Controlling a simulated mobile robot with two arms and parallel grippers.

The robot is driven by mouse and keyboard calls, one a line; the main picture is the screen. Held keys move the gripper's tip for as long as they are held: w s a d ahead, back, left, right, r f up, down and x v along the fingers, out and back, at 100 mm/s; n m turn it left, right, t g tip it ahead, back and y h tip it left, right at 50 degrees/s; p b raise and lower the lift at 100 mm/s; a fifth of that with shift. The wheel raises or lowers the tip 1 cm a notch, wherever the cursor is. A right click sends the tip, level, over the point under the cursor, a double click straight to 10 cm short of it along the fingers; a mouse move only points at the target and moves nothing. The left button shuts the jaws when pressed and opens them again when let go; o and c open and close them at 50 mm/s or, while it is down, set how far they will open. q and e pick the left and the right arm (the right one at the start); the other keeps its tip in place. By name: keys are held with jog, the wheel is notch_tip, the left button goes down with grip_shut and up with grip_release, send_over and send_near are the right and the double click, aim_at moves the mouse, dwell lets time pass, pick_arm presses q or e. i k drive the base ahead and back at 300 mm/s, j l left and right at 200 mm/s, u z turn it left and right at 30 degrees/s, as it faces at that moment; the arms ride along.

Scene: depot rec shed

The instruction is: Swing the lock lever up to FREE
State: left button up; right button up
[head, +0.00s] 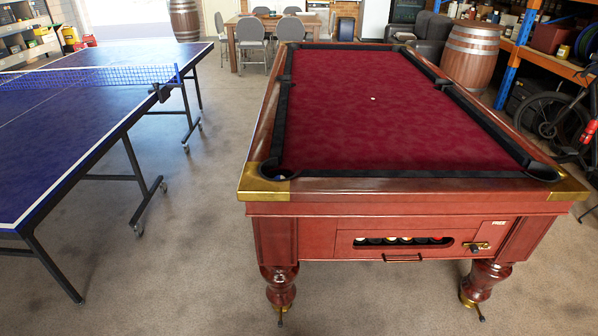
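The pool table (395,209) with a dark red cloth stands at centre right, its wooden front end facing me. Low on the right of its front panel is a small brass plate (485,245) with a dark-ended lever (475,249) at its left side. The lever looks roughly level or slightly lowered; its exact angle is too small to tell. A small pale label (500,223) sits above the plate, with lettering too small to read surely. Neither of my grippers is in view.
A slot with several balls (405,240) and a dark handle (404,258) are left of the lever. Small dark rods stick out at both front table feet. A blue table-tennis table (80,115) stands left. Open floor (200,260) lies between the tables.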

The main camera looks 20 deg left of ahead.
aim_at(473, 248)
jog(key=i+j+z, duration=0.15)
jog(key=j+z, duration=0.1)
jog(key=j, duration=0.3)
jog(key=i+l+z, duration=0.15)
jog(key=i+l, duration=0.15)
jog(key=i, duration=0.25)
jog(key=i+l+z, duration=0.2)
jog(key=i, duration=0.35)
jog(key=i+l+z, duration=0.15)
jog(key=i, duration=0.45)
